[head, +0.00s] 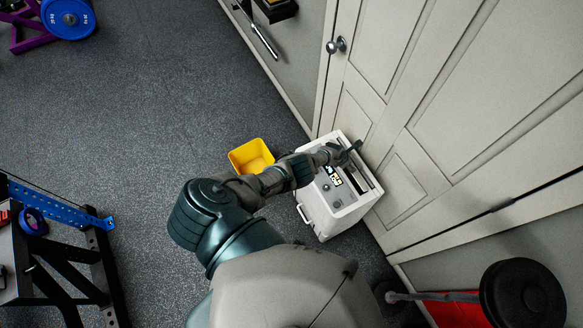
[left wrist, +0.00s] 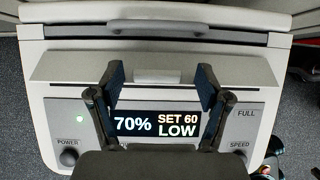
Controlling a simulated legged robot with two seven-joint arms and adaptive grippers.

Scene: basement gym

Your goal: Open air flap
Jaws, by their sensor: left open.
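A white dehumidifier (head: 338,205) stands on the floor against the panelled doors. Its top also shows in the left wrist view (left wrist: 60,100), with a lit display (left wrist: 156,125) reading 70%, SET 60 and LOW, between a POWER knob and a SPEED knob. My right gripper is not in view.
A yellow bin (head: 252,156) stands beside the dehumidifier. Pale doors (head: 440,110) with a round knob (head: 336,45) rise close behind it. A black weight plate (head: 522,293) is at the lower right, a rack (head: 65,250) at the lower left.

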